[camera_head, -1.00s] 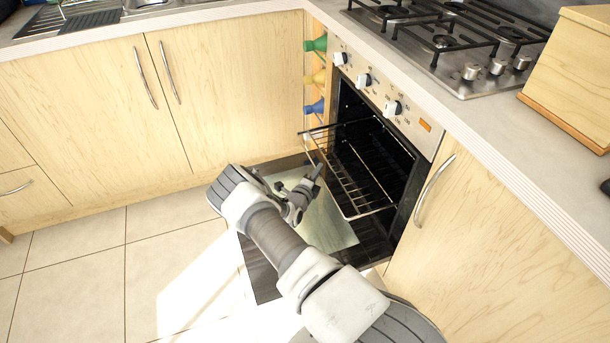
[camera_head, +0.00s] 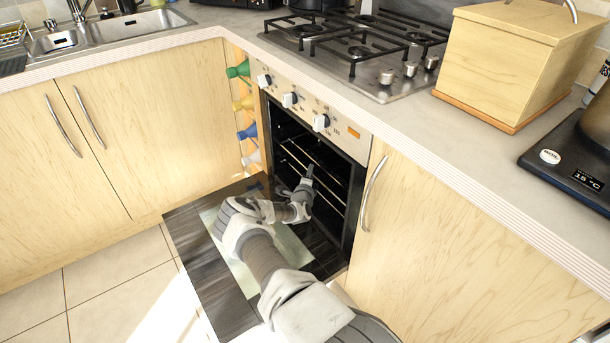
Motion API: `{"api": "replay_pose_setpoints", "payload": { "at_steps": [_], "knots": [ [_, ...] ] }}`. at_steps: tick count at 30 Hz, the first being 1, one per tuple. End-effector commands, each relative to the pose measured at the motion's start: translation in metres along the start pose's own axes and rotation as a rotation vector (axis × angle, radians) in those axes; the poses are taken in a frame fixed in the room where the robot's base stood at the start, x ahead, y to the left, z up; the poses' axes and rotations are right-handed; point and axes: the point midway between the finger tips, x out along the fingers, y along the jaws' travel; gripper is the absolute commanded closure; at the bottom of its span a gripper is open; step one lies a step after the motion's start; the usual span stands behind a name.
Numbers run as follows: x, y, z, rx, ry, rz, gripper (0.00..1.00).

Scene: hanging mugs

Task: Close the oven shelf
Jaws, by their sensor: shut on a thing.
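The oven (camera_head: 345,137) is built into the counter run, with its dark door (camera_head: 185,225) folded down flat in front. The wire oven shelf (camera_head: 292,157) now lies inside the dark cavity, its front edge close to the opening. My gripper (camera_head: 309,172) points into the cavity and is shut on the shelf at its front edge. The fingertips are small and dark here, and my arm hides part of the open door and the lower oven.
A tall cabinet handle (camera_head: 373,193) stands just right of the oven. Several coloured bottles (camera_head: 243,103) lie in a narrow rack to its left. The hob (camera_head: 360,50) and a wooden box (camera_head: 515,60) sit on the counter above. Tiled floor (camera_head: 110,295) is free at left.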

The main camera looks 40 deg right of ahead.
Motion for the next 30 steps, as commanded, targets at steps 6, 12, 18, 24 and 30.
{"api": "replay_pose_setpoints", "payload": {
  "at_steps": [6, 12, 18, 24, 30],
  "knots": [
    [-0.001, 0.000, 0.001, 0.001, -0.001, 0.000, 0.59],
    [-0.001, 0.000, 0.001, 0.001, -0.001, 0.000, 0.59],
    [-0.010, -0.001, 0.003, 0.000, -0.002, 0.002, 0.59],
    [-0.044, -0.004, 0.003, -0.002, -0.002, 0.003, 0.59],
    [-0.090, -0.004, 0.003, -0.003, -0.003, 0.003, 0.59]
  ]
}}
